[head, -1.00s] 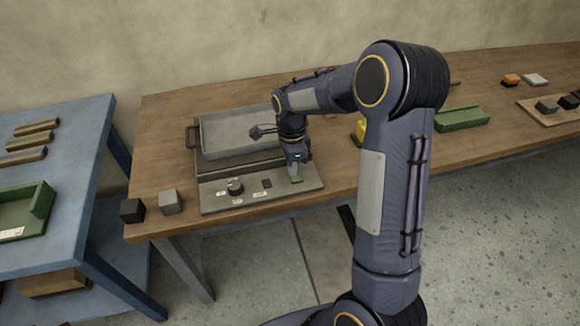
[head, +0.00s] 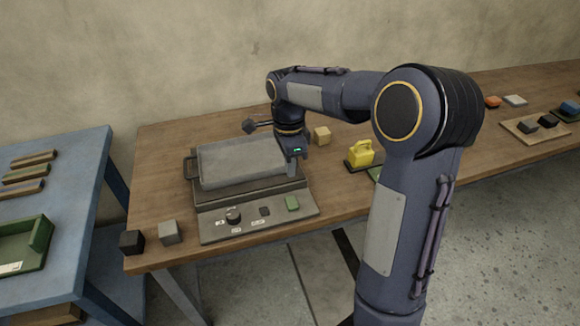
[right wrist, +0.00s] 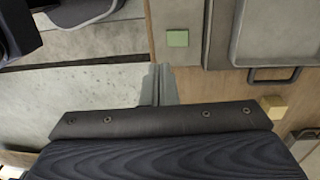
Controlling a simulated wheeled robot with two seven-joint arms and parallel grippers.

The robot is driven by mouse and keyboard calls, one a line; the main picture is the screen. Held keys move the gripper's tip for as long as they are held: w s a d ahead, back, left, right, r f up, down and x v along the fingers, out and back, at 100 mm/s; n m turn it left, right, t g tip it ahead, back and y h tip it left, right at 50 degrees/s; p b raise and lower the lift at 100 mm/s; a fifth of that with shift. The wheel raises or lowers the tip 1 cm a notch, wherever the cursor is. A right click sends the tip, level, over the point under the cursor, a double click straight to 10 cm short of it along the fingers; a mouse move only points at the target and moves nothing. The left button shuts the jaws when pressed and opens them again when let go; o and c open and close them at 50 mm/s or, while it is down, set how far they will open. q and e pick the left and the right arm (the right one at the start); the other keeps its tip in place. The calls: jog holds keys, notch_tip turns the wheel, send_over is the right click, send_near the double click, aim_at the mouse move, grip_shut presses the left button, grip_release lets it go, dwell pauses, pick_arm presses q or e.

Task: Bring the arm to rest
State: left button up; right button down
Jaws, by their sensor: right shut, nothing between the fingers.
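My right arm reaches over the wooden table in the head view. Its gripper (head: 293,171) hangs above the right end of a grey machine (head: 210,232), apart from the green button (head: 292,203). The gripper is shut with nothing in it. In the right wrist view the closed fingers (right wrist: 158,85) show below the green button (right wrist: 177,38) in the picture, with no contact seen. The arm hides part of the table behind it. My left gripper is not in view.
A blue table (head: 85,165) is at far left.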

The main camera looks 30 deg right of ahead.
jog(key=s+a+r+n+t+y, duration=0.1)
jog(key=s+a+n+t, duration=0.2)
jog(key=s+n, duration=0.6)
jog(key=s+a+r+n+t+y, duration=0.1)
jog(key=s+a+n+t+y, duration=0.1)
jog(key=s+a+n, duration=0.4)
jog(key=s+n+t, duration=0.1)
jog(key=s+n, duration=0.3)
jog(key=s, duration=0.3)
jog(key=shift+s+r+y, duration=0.3)
jog(key=shift+r, duration=0.05)
dwell(0.6)
